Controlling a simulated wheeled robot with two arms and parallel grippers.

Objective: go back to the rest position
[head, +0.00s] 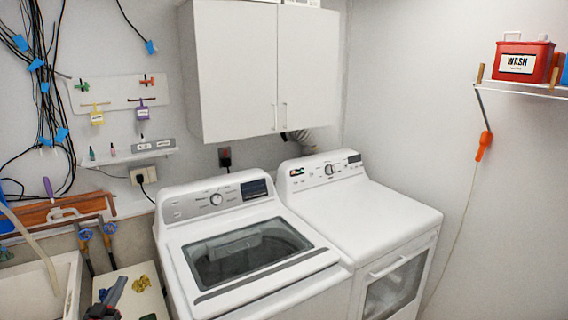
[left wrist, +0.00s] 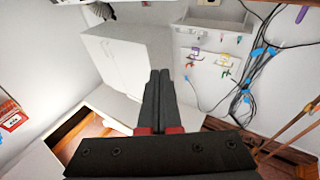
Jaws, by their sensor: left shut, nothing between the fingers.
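My left gripper (head: 119,283) shows at the bottom left of the head view, above a pale surface beside the washing machine. In the left wrist view its two dark fingers (left wrist: 159,76) are pressed together with nothing between them. Their bases are red. My right gripper is in neither view.
A top-loading washer (head: 315,262) and a dryer (head: 372,214) stand side by side below a white wall cabinet (head: 237,70). A sink (head: 66,275) is at the lower left. Cables (head: 42,100) hang on the left wall. A red box (head: 522,60) sits on a right shelf.

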